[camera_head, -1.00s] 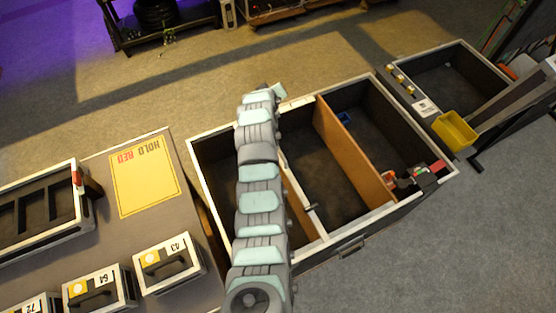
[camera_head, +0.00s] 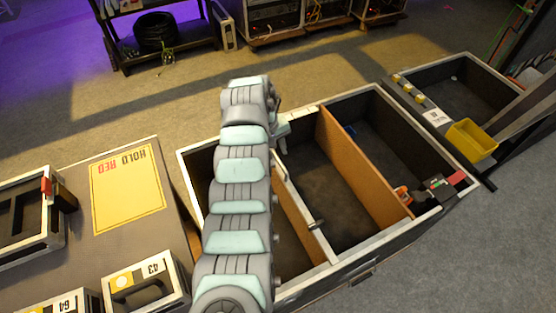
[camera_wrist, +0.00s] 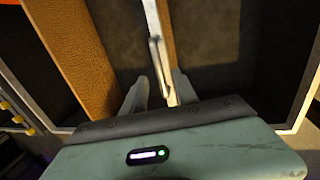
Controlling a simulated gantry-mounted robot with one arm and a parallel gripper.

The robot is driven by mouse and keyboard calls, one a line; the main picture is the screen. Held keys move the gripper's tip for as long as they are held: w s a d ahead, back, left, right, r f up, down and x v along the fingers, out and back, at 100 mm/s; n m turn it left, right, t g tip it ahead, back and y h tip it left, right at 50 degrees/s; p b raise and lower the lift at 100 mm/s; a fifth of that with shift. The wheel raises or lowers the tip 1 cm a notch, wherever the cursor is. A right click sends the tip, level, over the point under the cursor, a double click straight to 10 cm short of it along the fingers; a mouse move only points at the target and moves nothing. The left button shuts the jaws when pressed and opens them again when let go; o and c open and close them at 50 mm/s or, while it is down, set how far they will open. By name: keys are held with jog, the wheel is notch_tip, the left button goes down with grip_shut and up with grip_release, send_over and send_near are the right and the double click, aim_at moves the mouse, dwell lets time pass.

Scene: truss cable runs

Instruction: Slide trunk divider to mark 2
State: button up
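The trunk (camera_head: 374,272) is an open dark box with pale rims. A brown divider with a pale top rail (camera_head: 291,191) stands in it, with a small dark handle-like piece near its front end. It also shows in the wrist view (camera_wrist: 152,20). My gripper (camera_wrist: 160,78) has its two pale fingers spread on either side of this rail. The rail looks nearer the right finger; I cannot tell whether they touch. In the head view my gripper (camera_head: 282,127) is at the trunk's back rim, partly hidden by my arm. Mark 2 is not readable.
A second, taller brown divider (camera_head: 362,165) stands to the right. A pale strip (camera_head: 304,115) lies on the back rim. A yellow bin (camera_head: 470,141) is at right. A yellow HOLD RED sheet (camera_head: 127,190) and a case marked 43 (camera_head: 147,283) are at left.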

aim_at(279, 160)
jog(key=shift+w+d+f+b, duration=0.15)
jog(key=shift+d+f+b, duration=0.1)
jog(key=shift+f, duration=0.7)
jog(key=shift+w+d+f+b, duration=0.1)
jog(key=shift+f+b, duration=0.15)
jog(key=shift+f, duration=0.65)
grip_shut()
